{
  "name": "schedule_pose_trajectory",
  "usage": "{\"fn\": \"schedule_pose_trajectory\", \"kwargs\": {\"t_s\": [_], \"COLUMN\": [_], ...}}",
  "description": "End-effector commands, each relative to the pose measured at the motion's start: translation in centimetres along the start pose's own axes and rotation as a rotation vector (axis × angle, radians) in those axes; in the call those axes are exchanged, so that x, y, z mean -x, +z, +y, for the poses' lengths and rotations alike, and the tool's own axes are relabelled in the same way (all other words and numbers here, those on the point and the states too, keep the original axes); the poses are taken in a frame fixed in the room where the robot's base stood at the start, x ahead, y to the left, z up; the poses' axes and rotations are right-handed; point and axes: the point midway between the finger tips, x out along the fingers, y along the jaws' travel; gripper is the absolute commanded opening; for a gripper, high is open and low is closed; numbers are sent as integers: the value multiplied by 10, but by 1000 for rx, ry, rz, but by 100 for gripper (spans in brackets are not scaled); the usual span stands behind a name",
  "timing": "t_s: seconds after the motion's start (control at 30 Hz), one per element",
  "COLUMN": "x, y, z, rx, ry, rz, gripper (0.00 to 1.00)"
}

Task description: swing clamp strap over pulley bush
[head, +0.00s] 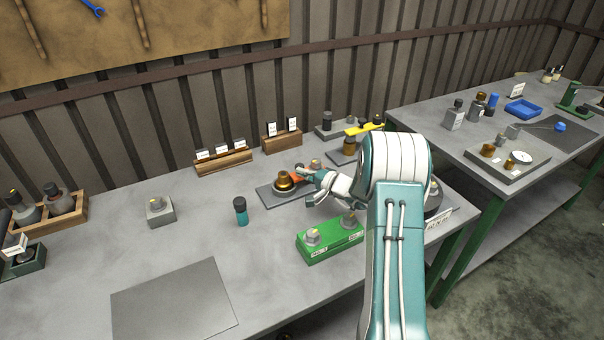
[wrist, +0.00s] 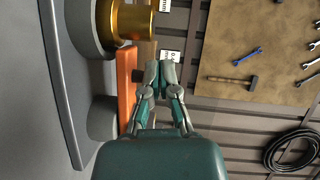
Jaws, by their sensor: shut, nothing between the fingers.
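The brass pulley bush (head: 284,180) stands upright on a dark base plate (head: 268,196) on the bench. It also shows at the top of the wrist view (wrist: 130,20), above a grey round flange. The orange clamp strap (head: 296,178) lies beside the bush; in the wrist view the strap (wrist: 125,88) runs from above a grey round post (wrist: 102,118) to the bush's edge. Whether its end touches or overlaps the bush is unclear. My gripper (wrist: 158,72) is shut and empty, its fingertips close to the strap. Contact cannot be told.
A green block (head: 330,240) with grey parts sits in front of the plate. Wooden card holders (head: 223,162) and a yellow-topped fixture (head: 362,130) are behind. The front left bench is mostly clear around a grey mat (head: 175,305).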

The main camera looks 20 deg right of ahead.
Motion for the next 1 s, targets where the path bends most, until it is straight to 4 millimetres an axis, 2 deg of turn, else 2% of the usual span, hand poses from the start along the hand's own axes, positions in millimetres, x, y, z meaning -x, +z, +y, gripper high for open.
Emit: {"fn": "schedule_pose_trajectory", "kwargs": {"t_s": [0.13,0.23,0.7,0.87,1.0], "x": [3,14,104,117,127], "y": [-2,-2,-1,0,6], "z": [0,0,1,1,-5], "rx": [1,0,0,-2,-43], "ry": [0,0,1,2,16], "rz": [4,4,3,2,78], "gripper": [0,0,0,0,0]}}
